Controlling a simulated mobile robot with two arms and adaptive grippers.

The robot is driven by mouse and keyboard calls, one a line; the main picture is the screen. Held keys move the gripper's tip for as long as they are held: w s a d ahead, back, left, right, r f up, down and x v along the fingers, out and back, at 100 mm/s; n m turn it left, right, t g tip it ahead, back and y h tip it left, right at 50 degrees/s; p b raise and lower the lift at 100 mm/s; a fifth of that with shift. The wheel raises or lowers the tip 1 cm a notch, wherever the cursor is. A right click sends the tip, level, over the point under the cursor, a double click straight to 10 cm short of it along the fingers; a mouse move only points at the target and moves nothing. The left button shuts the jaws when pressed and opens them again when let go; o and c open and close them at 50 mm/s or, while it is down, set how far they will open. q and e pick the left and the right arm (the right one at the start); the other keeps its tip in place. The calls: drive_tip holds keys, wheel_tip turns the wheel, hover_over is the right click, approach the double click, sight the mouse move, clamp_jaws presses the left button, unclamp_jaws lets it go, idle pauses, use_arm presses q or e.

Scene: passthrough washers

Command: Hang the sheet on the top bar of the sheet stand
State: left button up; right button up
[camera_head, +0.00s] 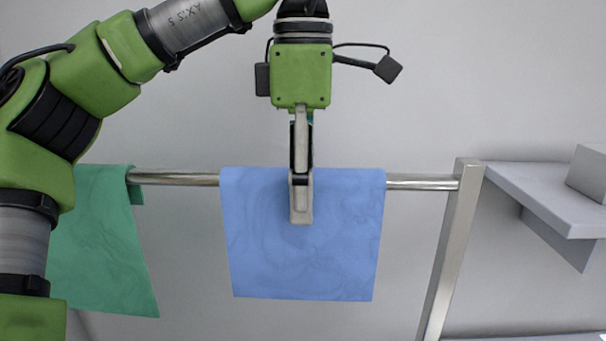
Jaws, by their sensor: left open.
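A blue sheet (304,265) hangs draped over the metal top bar (420,183) of the sheet stand, near the middle of the view. A green sheet (108,245) hangs over the same bar at the left, partly hidden by my left arm. My left gripper (301,205) comes down from above over the blue sheet, its fingers pointing down in front of the sheet's top part. It is open, but seen edge-on, so one finger mostly hides the other. I cannot tell whether it touches the sheet. My right gripper is not in view.
The stand's right post (450,250) slants down from the bar's end. A grey shelf (550,195) with a box (590,172) on it juts out at the right. The bar is bare between the two sheets and between the blue sheet and the post.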

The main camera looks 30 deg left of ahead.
use_arm(q)
wheel_tip(320, 180, up, 7)
drive_tip(key=shift+d, duration=0.1)
drive_tip(key=shift+r, duration=0.15)
idle(0.3)
